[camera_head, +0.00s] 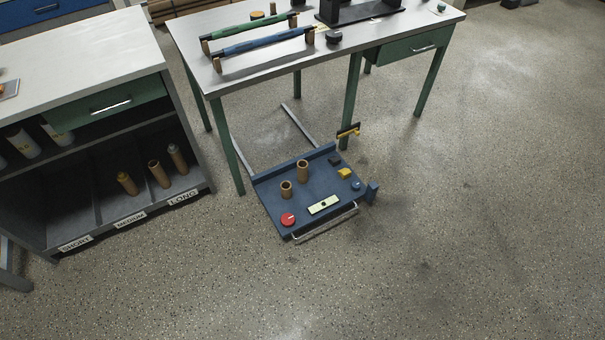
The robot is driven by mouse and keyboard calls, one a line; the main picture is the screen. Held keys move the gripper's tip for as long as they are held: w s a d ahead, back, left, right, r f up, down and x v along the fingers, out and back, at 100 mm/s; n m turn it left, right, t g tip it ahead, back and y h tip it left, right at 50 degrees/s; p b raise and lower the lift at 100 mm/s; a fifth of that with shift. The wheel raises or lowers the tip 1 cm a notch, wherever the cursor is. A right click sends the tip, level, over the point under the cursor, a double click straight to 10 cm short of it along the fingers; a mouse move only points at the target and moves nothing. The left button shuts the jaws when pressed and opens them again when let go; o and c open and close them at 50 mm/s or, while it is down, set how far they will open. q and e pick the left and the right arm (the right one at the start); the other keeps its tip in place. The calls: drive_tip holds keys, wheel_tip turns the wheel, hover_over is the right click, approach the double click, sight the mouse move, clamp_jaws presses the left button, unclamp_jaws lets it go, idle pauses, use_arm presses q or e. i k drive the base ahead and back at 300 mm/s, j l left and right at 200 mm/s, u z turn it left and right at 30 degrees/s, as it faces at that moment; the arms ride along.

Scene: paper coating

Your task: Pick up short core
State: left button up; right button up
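Two brown hollow cores stand upright on a low blue platform in the head view. The shorter core (286,190) is at the left, and a taller core (302,171) stands just behind it to the right. Neither of my grippers is in view.
The blue platform (262,193) also carries a red round knob (288,219), a pale bar (323,205) and small yellow and black parts. A green-legged table (270,68) with rollers stands behind it. A white-topped cabinet (75,55) is at the left. The floor in front and right is clear.

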sight(285, 187)
drive_tip(key=i+j+z, duration=0.1)
drive_tip(key=i+z, duration=0.15)
drive_tip(key=i, duration=0.25)
drive_tip(key=i+j+z, duration=0.25)
drive_tip(key=i, duration=0.25)
drive_tip(key=l, duration=0.1)
